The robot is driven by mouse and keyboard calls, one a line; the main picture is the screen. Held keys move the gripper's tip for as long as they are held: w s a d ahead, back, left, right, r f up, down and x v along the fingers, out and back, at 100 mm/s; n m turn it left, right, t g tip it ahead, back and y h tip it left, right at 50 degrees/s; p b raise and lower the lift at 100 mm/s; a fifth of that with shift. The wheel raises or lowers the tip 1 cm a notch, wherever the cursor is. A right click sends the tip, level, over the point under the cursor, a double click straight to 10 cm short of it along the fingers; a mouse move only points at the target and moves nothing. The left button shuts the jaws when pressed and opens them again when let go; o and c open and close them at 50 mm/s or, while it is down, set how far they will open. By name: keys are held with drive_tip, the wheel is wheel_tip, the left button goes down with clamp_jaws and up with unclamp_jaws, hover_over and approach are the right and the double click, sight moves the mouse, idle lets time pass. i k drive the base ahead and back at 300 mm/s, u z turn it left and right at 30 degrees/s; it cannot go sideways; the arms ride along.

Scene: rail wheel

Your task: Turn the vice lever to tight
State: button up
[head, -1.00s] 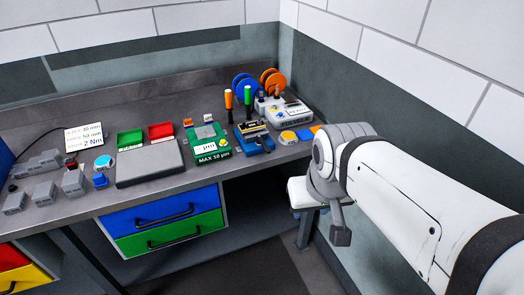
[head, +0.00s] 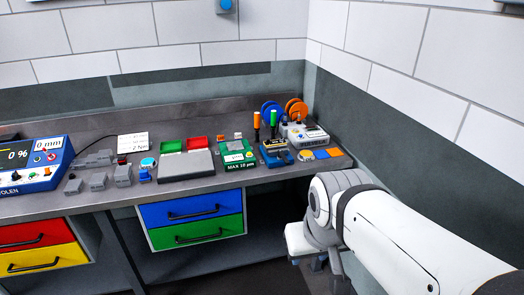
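A small blue fixture with a dark and gold top (head: 277,152), which looks like the vice, stands on the right part of the bench. Its lever is too small to make out, so I cannot tell its position. My gripper (head: 318,258) hangs at the end of my white arm, in front of and below the bench edge, well apart from the fixture. Its fingers are mostly hidden behind the wrist and I cannot tell whether they are open.
The grey bench (head: 110,202) holds a green board (head: 237,156), a grey plate (head: 187,165), red and green trays, orange and green screwdrivers, a white device (head: 305,135) and a blue meter box (head: 30,165). Blue and green drawers (head: 192,210) sit below. A wall stands at right.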

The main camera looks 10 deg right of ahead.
sight(280, 153)
drive_tip(key=u, duration=0.1)
drive_tip(key=i, duration=1)
drive_tip(key=u, duration=0.05)
